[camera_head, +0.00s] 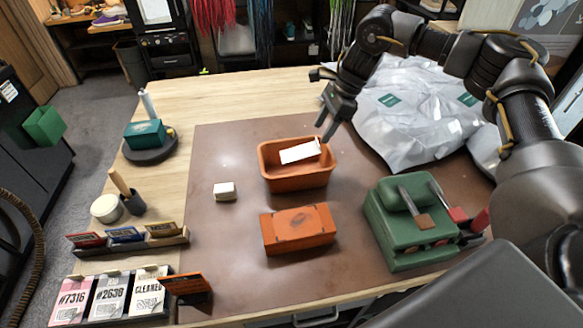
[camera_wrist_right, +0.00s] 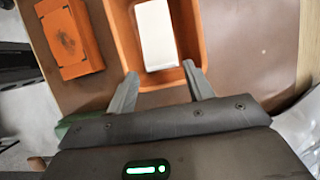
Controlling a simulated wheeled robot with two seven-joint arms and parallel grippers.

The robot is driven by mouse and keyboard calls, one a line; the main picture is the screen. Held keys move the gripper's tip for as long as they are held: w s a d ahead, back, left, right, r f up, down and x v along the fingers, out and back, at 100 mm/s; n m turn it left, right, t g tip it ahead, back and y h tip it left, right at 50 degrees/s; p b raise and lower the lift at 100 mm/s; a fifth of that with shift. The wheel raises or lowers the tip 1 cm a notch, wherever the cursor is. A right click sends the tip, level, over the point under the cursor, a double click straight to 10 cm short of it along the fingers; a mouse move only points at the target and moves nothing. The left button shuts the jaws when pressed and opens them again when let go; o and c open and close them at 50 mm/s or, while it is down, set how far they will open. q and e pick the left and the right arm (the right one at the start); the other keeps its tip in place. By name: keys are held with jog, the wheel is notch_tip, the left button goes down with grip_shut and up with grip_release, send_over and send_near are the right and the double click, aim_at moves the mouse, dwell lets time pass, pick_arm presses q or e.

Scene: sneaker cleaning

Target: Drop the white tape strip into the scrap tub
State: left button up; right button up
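The white tape strip (camera_head: 300,151) lies within the orange scrap tub (camera_head: 297,183), tilted, with one end near the tub's right wall. In the right wrist view the strip (camera_wrist_right: 155,35) shows beyond the fingertips, inside the tub walls (camera_wrist_right: 122,40). My right gripper (camera_head: 326,130) is just above the tub's back right rim, pointing down. In its wrist view the two fingers (camera_wrist_right: 160,72) are spread apart with nothing clamped between them. I cannot tell whether the strip rests flat on the tub's floor. My left gripper is not in view.
An orange block (camera_head: 298,230) sits in front of the tub, and a small white block (camera_head: 224,191) is to its left. A green box-like stand (camera_head: 405,225) with tools is at right. A crumpled plastic bag (camera_head: 410,115) lies behind it. The brown mat (camera_head: 225,250) is clear front left.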

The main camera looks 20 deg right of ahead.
jog(key=shift+o, duration=1.2)
jog(key=v, duration=1.1)
jog(key=shift+b, duration=0.35)
